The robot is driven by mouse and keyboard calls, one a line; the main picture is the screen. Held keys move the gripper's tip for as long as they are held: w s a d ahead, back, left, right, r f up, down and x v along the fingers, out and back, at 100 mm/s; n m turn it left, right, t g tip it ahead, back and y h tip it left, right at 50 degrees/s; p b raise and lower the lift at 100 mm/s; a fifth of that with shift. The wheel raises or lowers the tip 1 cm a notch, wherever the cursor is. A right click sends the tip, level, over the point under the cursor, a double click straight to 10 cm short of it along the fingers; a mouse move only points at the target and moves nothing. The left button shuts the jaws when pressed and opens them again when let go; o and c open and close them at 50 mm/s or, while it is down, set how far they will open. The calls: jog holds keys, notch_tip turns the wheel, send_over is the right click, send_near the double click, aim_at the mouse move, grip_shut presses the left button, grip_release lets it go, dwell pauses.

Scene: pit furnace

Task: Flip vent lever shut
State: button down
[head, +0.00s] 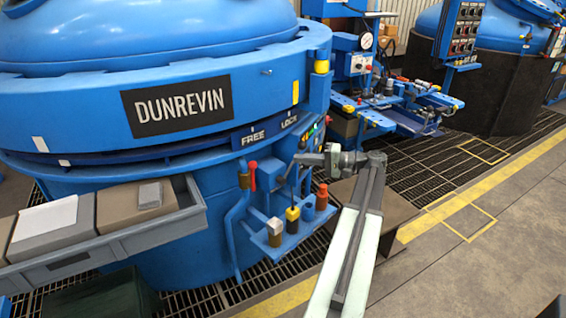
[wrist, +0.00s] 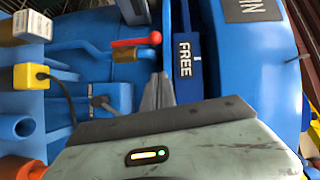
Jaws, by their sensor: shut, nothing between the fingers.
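A red lever (head: 253,174) stands beside a brass valve body (head: 243,181) on a blue pipe at the front of the furnace. In the wrist view the red lever (wrist: 135,42) lies above the brass body (wrist: 127,56), left of the FREE label. A small grey lever (wrist: 103,103) sits on a blue box lower down in that view. Neither lever carries a readable label, so I cannot tell which is the vent lever. My gripper (head: 297,159) is shut and empty in front of the panel. Its fingertips (wrist: 160,76) appear apart from the red lever.
A blue shelf (head: 268,243) holding several coloured-top items stands below my gripper. A grey tray (head: 130,238) with boxes juts out at the left. The FREE/LOCK plate (head: 253,138) is above. Open floor (head: 480,265) lies to the right.

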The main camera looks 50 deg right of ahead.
jog(key=w+a+f+b, duration=0.1)
jog(key=w+a, duration=0.6)
jog(key=w, duration=0.2)
jog(key=shift+w+a+f, duration=0.2)
jog(key=shift+w+f, duration=0.05)
jog(key=shift+f, duration=0.05)
jog(key=shift+w+r, duration=0.1)
